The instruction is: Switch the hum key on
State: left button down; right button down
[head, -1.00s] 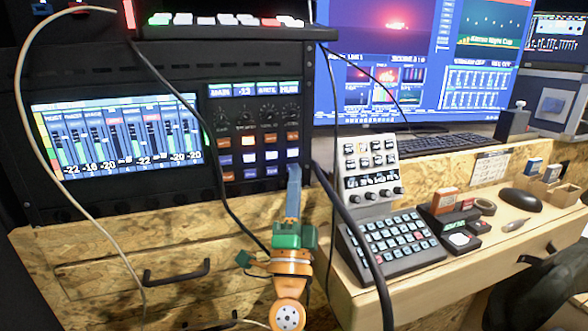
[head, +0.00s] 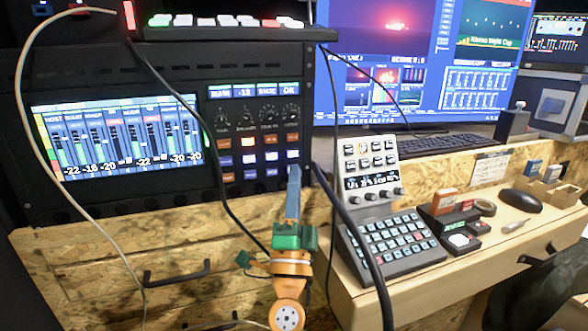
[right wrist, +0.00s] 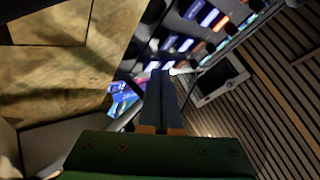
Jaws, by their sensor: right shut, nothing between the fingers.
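The audio rack panel (head: 214,132) stands upright, with rows of small lit keys below several knobs. Its small display strip (head: 290,88) reads what looks like OK at the right end. I cannot read the key labels, so I cannot tell for certain which is the hum key. My right gripper (head: 294,168) is shut and empty. Its blue fingers point up at the right-hand column of keys, with the tips just below or at a white-lit key (head: 293,154); contact is unclear. In the right wrist view the shut fingers (right wrist: 160,75) reach toward the lit keys. My left gripper is not in view.
A black cable (head: 222,180) hangs in front of the panel, left of the gripper. A thicker cable (head: 352,222) runs down to its right. A keypad console (head: 390,240) sits on the desk at right. A meter screen (head: 120,138) is at left.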

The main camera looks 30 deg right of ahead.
jog(key=s+a+p, duration=0.1)
jog(key=s, duration=0.5)
jog(key=shift+s+a+p, duration=0.3)
jog(key=shift+s+p, duration=0.1)
dwell(0.4)
